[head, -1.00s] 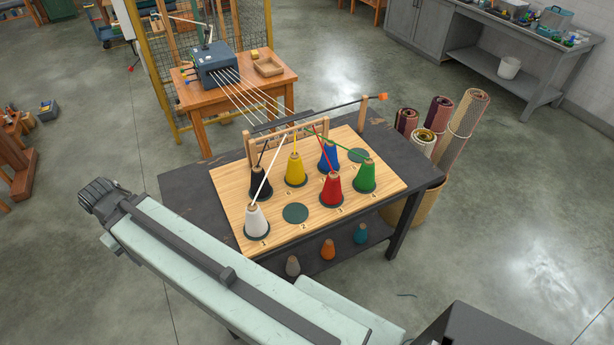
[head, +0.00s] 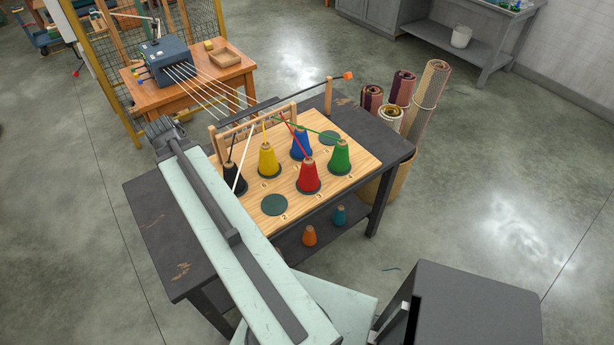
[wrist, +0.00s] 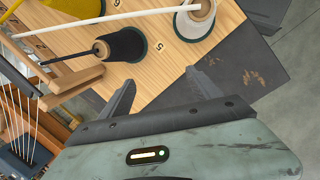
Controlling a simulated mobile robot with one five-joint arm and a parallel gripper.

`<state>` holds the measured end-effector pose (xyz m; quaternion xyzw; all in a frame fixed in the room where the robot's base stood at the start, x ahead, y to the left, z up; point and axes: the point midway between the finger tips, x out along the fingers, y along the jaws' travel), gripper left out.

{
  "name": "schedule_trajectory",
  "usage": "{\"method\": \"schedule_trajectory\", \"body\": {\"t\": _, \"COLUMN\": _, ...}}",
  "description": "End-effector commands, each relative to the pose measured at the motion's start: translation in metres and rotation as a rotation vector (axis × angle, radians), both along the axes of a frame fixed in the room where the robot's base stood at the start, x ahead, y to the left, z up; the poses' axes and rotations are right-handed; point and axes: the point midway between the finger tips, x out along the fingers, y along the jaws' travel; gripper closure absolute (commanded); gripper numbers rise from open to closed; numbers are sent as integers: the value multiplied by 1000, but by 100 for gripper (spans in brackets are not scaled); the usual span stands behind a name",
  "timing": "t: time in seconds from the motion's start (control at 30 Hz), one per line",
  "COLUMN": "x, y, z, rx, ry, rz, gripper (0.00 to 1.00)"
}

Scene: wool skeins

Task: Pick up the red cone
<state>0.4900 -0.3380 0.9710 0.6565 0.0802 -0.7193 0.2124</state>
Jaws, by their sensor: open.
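The red cone (head: 308,177) stands upright on a dark disc at the front of the wooden board (head: 325,187), with a red strand running up to the peg rack. It is not in the wrist view. My gripper (wrist: 162,92) is open and empty, its two dark fingers apart above the table's left part. In the head view my arm's end is at the board's left edge, well left of the red cone. The wrist view shows the black cone (wrist: 122,45) and the white cone (wrist: 196,18) beyond the fingers.
The yellow cone (head: 267,161), blue cone (head: 301,144) and green cone (head: 340,158) stand near the red one. Strands slope from the cones to the peg rack (head: 258,122). An empty disc (head: 274,205) lies left of the red cone. My arm hides the white cone in the head view.

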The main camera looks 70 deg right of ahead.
Motion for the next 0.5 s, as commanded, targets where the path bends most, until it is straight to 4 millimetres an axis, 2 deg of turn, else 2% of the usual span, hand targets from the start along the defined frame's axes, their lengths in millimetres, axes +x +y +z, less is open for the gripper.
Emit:
{"method": "schedule_trajectory", "body": {"t": 0.03, "x": -34, "y": -47, "z": -3, "rx": -19, "ry": 35, "rz": 36, "gripper": 28}}
{"method": "schedule_trajectory", "body": {"t": 0.1, "x": -79, "y": -98, "z": -3, "rx": -37, "ry": 93, "rz": 113, "gripper": 28}}
{"method": "schedule_trajectory", "body": {"t": 0.17, "x": -120, "y": -135, "z": -3, "rx": -45, "ry": 143, "rz": 172, "gripper": 28}}
{"method": "schedule_trajectory", "body": {"t": 0.2, "x": -147, "y": -155, "z": -3, "rx": -46, "ry": 177, "rz": 210, "gripper": 28}}
{"method": "schedule_trajectory", "body": {"t": 0.3, "x": -204, "y": -192, "z": -2, "rx": -38, "ry": 248, "rz": 289, "gripper": 28}}
{"method": "schedule_trajectory", "body": {"t": 0.33, "x": -218, "y": -199, "z": -2, "rx": -35, "ry": 265, "rz": 307, "gripper": 28}}
{"method": "schedule_trajectory", "body": {"t": 0.4, "x": -240, "y": -210, "z": -1, "rx": -28, "ry": 292, "rz": 340, "gripper": 28}}
{"method": "schedule_trajectory", "body": {"t": 0.5, "x": -254, "y": -217, "z": -1, "rx": -24, "ry": 312, "rz": 364, "gripper": 28}}
